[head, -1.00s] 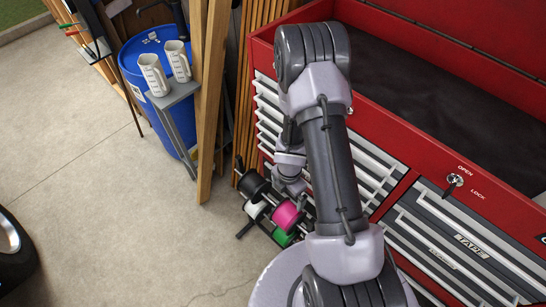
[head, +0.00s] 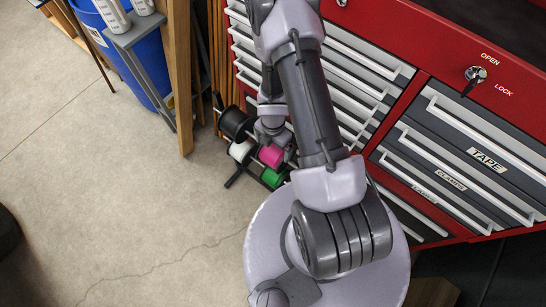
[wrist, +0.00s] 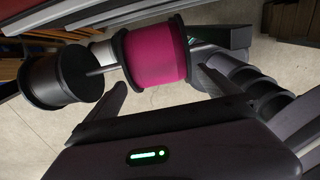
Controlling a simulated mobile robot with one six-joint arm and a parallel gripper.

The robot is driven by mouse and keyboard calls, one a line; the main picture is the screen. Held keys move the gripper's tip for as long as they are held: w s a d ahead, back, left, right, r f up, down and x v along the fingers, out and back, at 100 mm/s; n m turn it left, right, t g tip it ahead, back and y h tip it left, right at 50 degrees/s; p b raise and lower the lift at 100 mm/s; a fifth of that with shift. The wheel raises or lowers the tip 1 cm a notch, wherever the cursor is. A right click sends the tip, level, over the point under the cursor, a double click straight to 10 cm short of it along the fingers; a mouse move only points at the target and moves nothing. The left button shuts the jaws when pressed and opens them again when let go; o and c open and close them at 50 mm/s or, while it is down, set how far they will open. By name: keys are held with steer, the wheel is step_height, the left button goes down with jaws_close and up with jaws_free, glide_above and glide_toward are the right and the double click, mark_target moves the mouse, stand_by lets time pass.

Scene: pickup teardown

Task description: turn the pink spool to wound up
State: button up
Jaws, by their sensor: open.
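The pink spool (head: 271,156) sits on a dark low rack beside the red tool chest in the head view. In the wrist view the pink spool (wrist: 156,53) has dark end flanges and lies just beyond my fingertips, roughly between them. My gripper (wrist: 162,85) is open, with one finger on each side below the spool, and I cannot tell whether either touches it. In the head view my wrist is right by the spool and the fingers are mostly hidden. The spool's winding state cannot be read.
A black spool (head: 234,122), a white spool (head: 240,151) and a green spool (head: 272,178) share the rack. The red tool chest (head: 410,108) stands close on the right. A wooden post (head: 180,80) and blue barrel (head: 150,62) are at back left. The concrete floor (head: 110,200) is clear.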

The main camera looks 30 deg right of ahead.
mark_target(273, 150)
step_height(273, 150, down, 4)
steer(key=b, duration=0.3)
steer(key=shift+f, duration=0.15)
steer(key=c, duration=1)
steer(key=shift+c, duration=0.5)
